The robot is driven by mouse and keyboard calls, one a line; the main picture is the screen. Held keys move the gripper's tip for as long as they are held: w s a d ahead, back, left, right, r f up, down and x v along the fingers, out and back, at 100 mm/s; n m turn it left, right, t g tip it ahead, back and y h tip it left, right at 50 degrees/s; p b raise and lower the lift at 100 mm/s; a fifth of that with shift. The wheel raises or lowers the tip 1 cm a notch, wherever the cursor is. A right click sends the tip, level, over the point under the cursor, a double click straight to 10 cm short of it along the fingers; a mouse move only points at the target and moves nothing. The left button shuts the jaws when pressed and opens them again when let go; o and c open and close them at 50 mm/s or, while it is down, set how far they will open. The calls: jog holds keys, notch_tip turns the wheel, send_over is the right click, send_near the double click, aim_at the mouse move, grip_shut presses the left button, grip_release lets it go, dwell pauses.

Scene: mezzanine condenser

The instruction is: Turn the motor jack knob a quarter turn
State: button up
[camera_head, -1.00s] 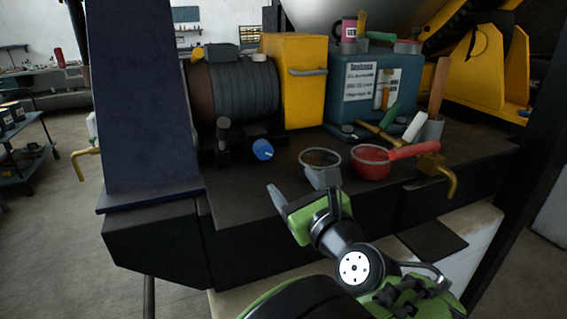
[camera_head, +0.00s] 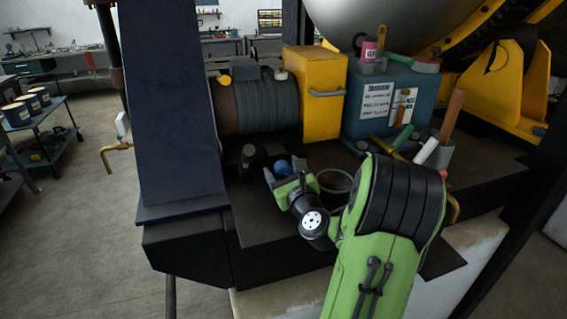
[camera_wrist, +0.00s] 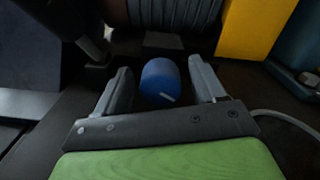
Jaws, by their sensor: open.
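The motor jack knob is a round blue knob (camera_head: 283,169) with a pale line on its face, low in front of the ribbed grey motor (camera_head: 262,103). In the wrist view the blue knob (camera_wrist: 160,82) sits between the two grey fingers of my gripper (camera_wrist: 162,88), with a gap on both sides. My gripper (camera_head: 284,180) is open around the knob, and its fingers do not appear to touch it. In the head view the gripper partly hides the knob. The pale line shows at the knob's lower right in the wrist view.
A dark post (camera_head: 249,157) stands left of the knob. A yellow box (camera_head: 318,92) and a blue box (camera_head: 387,98) stand behind. A big dark slanted beam (camera_head: 172,110) rises at left. My arm hides the right front.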

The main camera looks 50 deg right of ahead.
jog(key=shift+c, duration=0.4)
jog(key=c, duration=1)
jog(key=shift+o, duration=0.2)
jog(key=n+b, duration=0.1)
jog(key=n, duration=0.2)
jog(key=o, duration=1)
jog(key=shift+o, duration=0.2)
jog(key=b+v, duration=1)
jog(key=v, duration=0.5)
jog(key=shift+s+a+f, duration=0.1)
jog(key=shift+s+a, duration=0.1)
jog(key=shift+s, duration=0.1)
